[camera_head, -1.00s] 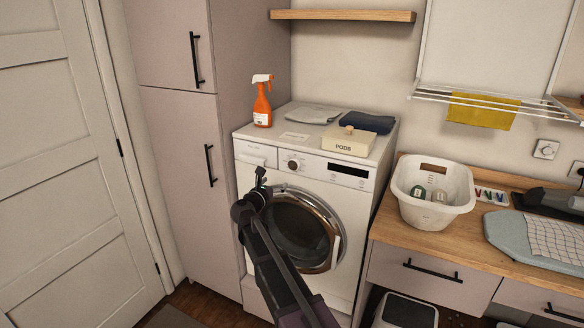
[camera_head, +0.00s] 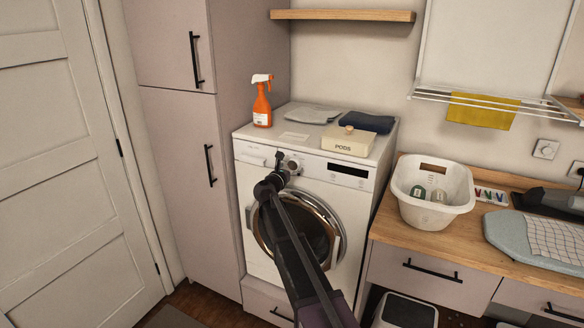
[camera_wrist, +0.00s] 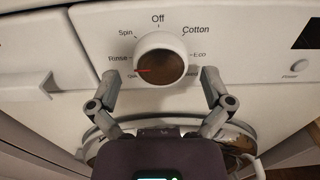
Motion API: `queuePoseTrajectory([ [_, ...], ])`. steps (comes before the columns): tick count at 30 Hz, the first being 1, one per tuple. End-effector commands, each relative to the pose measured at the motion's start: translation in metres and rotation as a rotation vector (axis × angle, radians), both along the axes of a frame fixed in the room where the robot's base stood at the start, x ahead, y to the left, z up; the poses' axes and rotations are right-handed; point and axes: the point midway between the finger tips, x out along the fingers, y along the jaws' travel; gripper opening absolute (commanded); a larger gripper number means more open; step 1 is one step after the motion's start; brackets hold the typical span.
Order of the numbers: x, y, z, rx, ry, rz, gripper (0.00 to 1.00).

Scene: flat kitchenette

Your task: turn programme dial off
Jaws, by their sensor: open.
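The programme dial (camera_wrist: 162,60) is a round white knob with a brown face on the washing machine (camera_head: 335,215). In the wrist view its red mark is on the left, pointing toward a partly hidden label just below "Rinse". "Off" is printed above the dial. My gripper (camera_wrist: 160,76) is open, with one finger left and one right of the dial, both apart from it as far as I can tell. In the head view my gripper (camera_head: 284,164) is at the control panel and partly covers the dial (camera_head: 293,165).
The detergent drawer handle (camera_wrist: 30,97) is left of my gripper, and a power button (camera_wrist: 295,67) is to the right. The round door sits below. An orange spray bottle (camera_head: 262,103), folded cloths and a PODS box (camera_head: 347,141) stand on top of the machine.

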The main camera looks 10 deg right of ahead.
Motion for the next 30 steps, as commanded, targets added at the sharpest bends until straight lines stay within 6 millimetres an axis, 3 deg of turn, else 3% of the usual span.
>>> queuePoseTrajectory([
  [6,0.0109,-0.0071,0.0000,0.000,0.000,0.000,1.00],
  [16,0.0115,-0.0082,0.0000,0.000,0.000,0.000,1.00],
  [17,0.0114,-0.0081,0.0000,0.000,0.000,0.000,0.94],
  [24,0.0116,-0.0080,0.0000,0.000,0.000,0.001,0.25],
  [30,0.0120,-0.0071,0.0001,-0.002,0.002,0.001,0.25],
])
